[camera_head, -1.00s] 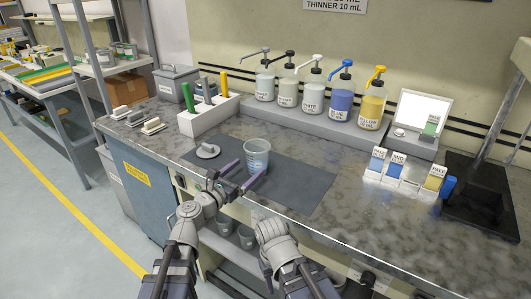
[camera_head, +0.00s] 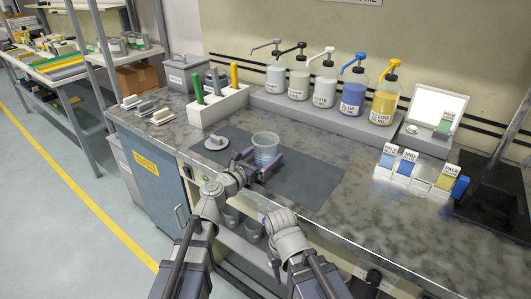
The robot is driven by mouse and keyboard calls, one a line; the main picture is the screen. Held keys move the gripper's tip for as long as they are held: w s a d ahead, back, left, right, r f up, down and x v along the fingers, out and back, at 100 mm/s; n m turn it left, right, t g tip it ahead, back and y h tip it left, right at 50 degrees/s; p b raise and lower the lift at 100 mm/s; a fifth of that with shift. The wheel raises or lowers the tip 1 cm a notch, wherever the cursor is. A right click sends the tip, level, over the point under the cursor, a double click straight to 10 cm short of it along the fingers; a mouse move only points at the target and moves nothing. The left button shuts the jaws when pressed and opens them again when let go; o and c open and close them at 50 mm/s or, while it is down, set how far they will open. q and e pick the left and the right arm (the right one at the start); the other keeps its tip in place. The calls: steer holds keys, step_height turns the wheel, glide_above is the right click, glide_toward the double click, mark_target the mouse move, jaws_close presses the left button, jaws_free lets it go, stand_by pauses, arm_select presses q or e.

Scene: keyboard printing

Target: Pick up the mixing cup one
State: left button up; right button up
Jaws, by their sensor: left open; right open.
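The mixing cup (camera_head: 266,146) is a translucent pale cup with blue markings. It stands upright on the dark grey mat (camera_head: 310,185). My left gripper (camera_head: 267,153) is open, its two purple-tipped fingers at the near side of the cup, one to the left and one to the right of its lower part. I cannot tell whether either finger touches it. My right gripper (camera_head: 278,222) is low in front of the bench edge, away from the cup, with its fingers hardly visible.
A round grey lid-like piece (camera_head: 216,143) lies left of the cup. A white holder (camera_head: 222,107) with coloured sticks stands behind it. Several pump bottles, including a blue one (camera_head: 353,95), line the back shelf. Small labelled blocks (camera_head: 405,165) stand at right.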

arm_select(q)
steer(key=x, duration=0.4)
steer(key=shift+c, duration=0.2)
steer(key=c, duration=1)
steer(key=shift+c, duration=0.2)
step_height(320, 180, up, 10)
steer(key=p, duration=1)
